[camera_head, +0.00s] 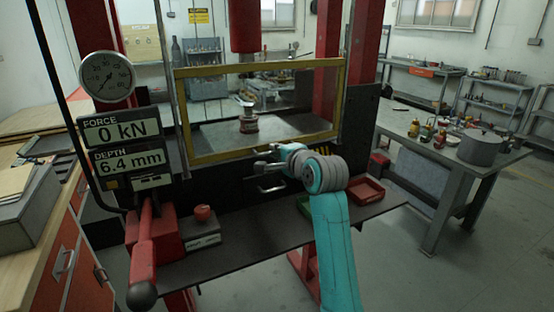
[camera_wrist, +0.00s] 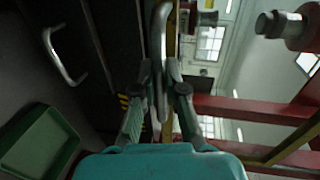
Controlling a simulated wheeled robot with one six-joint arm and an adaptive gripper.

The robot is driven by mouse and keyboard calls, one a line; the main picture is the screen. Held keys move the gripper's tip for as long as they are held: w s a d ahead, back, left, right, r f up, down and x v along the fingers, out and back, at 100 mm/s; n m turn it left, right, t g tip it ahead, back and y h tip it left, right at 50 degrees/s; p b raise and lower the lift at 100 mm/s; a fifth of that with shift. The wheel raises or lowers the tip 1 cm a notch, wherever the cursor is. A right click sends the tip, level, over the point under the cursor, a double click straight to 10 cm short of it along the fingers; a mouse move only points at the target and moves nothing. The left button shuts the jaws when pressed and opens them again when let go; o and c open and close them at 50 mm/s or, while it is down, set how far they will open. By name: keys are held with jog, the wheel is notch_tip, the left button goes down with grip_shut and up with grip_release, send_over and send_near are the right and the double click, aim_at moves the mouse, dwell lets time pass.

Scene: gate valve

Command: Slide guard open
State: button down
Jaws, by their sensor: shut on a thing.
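The guard (camera_head: 186,110) is a clear panel in a yellow frame across the front of the press, in front of the bed. Its yellow edge (camera_wrist: 172,40) shows in the wrist view. My gripper (camera_head: 268,156) is at the bottom rail of the guard. In the wrist view my gripper (camera_wrist: 160,95) is shut on the guard's silver bar handle (camera_wrist: 159,45), with a finger on each side. Behind the panel, a small metal and red part (camera_head: 248,121) stands on the press bed, below the red ram (camera_head: 244,26).
A second silver handle (camera_head: 270,187) is on the dark panel below the guard. A red tray (camera_head: 366,190) and a green tray (camera_wrist: 40,143) lie on the shelf. A red lever (camera_head: 144,250) and a force and depth display (camera_head: 122,145) stand at left.

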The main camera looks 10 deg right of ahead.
aim_at(271, 69)
notch_tip(271, 69, up, 22)
jog(key=shift+f, duration=0.1)
dwell(0.3)
jog(key=c, duration=1.2)
grip_release()
jog(key=v, duration=1.2)
